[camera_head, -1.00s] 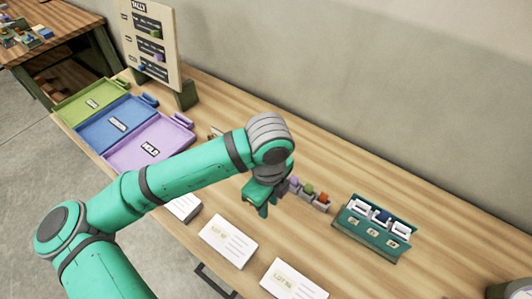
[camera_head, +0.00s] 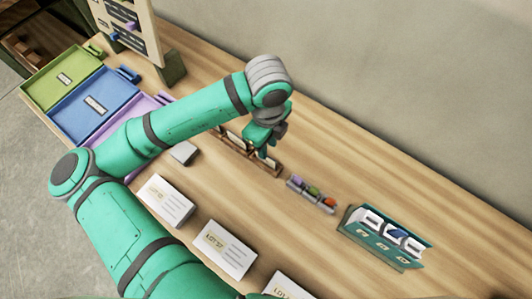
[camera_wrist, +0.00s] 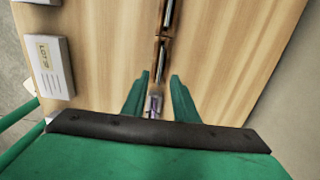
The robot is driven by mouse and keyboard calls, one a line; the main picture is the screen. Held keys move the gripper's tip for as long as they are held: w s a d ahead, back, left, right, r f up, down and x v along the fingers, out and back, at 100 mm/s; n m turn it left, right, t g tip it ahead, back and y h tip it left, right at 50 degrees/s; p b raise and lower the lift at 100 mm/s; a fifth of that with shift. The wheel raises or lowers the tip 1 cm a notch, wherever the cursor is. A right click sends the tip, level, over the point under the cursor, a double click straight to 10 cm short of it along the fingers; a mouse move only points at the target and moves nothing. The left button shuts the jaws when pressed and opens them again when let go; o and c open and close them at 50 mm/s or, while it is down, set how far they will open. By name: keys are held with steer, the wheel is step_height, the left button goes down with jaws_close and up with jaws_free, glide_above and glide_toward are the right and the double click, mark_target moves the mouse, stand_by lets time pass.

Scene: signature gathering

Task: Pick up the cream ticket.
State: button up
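I cannot pick out the cream ticket for certain. A brown wooden rack (camera_head: 232,149) stands on the table, partly hidden behind my gripper. It also shows in the wrist view (camera_wrist: 162,42), with thin pale pieces in its slots whose exact colour is unclear. My gripper (camera_head: 262,151) hangs above the table at the rack's right part. In the wrist view its two green fingers (camera_wrist: 159,92) are apart, and nothing is clearly held between them.
The holder of purple, green and orange blocks (camera_head: 313,194) lies right of the rack. A teal stand (camera_head: 385,237) is farther right. White lot cards (camera_head: 165,202) lie along the front. Green, blue (camera_head: 95,105) and purple trays are at left. A tally board (camera_head: 130,25) stands behind.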

mark_target(269, 161)
steer(key=shift+w+a+f, duration=0.1)
steer(key=shift+f, duration=1.9)
steer(key=shift+w+a+f, duration=0.1)
steer(key=shift+f, duration=1.85)
steer(key=shift+c, duration=0.4)
steer(key=shift+w, duration=0.1)
jaws_close()
